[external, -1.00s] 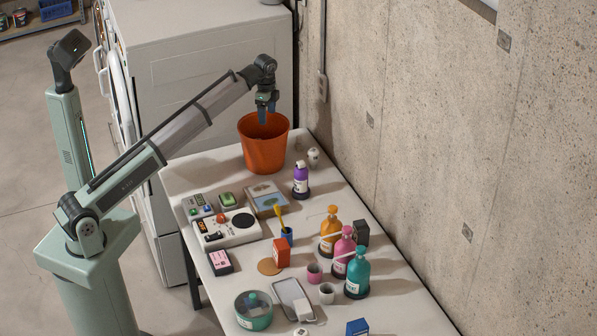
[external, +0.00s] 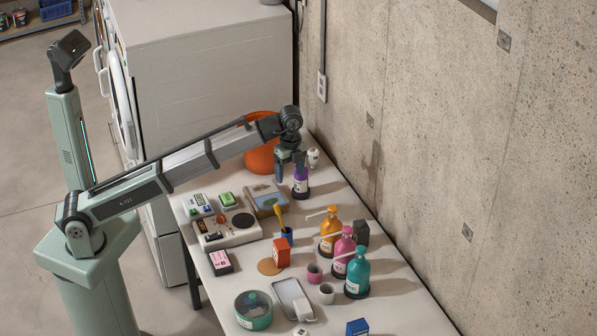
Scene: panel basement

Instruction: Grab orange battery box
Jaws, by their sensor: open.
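A small orange box (external: 282,252), which I take to be the battery box, stands upright on the white table, beside a round tan coaster (external: 269,267). My gripper (external: 290,172) is open with its fingers pointing down. It hangs over the far part of the table, well behind and above the orange box. Nothing shows between the fingers.
A blue cup with a yellow brush (external: 287,235) stands just behind the box. Orange, pink and teal pump bottles (external: 357,273) stand to its right, near small cups (external: 314,273). A white device (external: 226,229) lies left. An orange bucket (external: 262,157) stands at the back.

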